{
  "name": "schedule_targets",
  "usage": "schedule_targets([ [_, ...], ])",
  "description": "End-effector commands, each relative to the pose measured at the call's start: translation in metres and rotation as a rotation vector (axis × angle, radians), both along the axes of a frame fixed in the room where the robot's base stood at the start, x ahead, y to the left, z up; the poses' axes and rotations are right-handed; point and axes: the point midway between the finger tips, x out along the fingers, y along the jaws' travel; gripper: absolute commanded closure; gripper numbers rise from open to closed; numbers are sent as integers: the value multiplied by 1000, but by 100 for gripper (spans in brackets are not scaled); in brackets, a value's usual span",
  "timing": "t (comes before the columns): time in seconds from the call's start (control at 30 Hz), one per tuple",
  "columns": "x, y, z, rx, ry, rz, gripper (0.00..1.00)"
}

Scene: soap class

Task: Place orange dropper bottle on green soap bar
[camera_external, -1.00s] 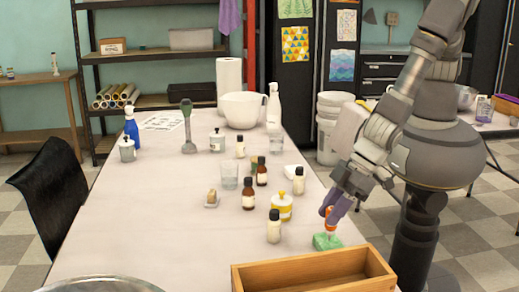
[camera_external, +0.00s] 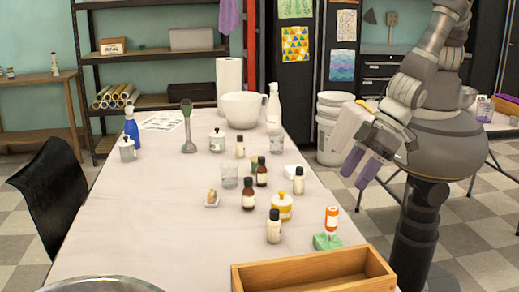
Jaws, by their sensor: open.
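The orange dropper bottle (camera_external: 331,221), with a white label band, stands upright on top of the green soap bar (camera_external: 327,241). The soap bar lies on the table near its right edge, just behind the wooden box. My gripper (camera_external: 362,172) is open and empty, its two purple fingers apart. It is up and to the right of the bottle, clear of it, near the table's right edge.
An open wooden box (camera_external: 314,274) stands in front of the soap bar. A cream bottle with a black cap (camera_external: 274,228) and a yellow-lidded jar (camera_external: 281,207) stand to the left. Several other bottles and jars fill the table's middle. The table's left side (camera_external: 120,220) is mostly clear.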

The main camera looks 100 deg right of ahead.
Motion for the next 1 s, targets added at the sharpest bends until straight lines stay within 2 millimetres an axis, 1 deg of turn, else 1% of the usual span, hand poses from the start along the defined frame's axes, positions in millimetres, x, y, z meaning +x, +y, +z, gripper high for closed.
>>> schedule_targets([
  [0.03,-4,0,8,1,-1,2,45],
  [0.1,-8,-1,13,-1,0,2,45],
  [0.4,-10,-2,17,1,0,0,45],
  [0.47,-4,0,24,17,0,-5,45],
  [0.53,15,4,46,60,-4,-17,45],
  [0.57,27,5,62,86,-9,-23,45],
  [0.63,62,2,114,157,-36,-36,45],
  [0.67,79,-3,142,187,-54,-43,45],
  [0.7,100,-14,183,222,-89,-46,45],
  [0.77,126,-37,248,264,-151,-53,45],
  [0.8,139,-57,292,280,-198,-55,45],
  [0.87,150,-90,357,293,-275,-63,45],
  [0.9,152,-114,399,293,-329,-68,45],
  [0.97,147,-151,462,278,-414,-79,45],
  [1.0,139,-175,502,263,-469,-86,45],
])
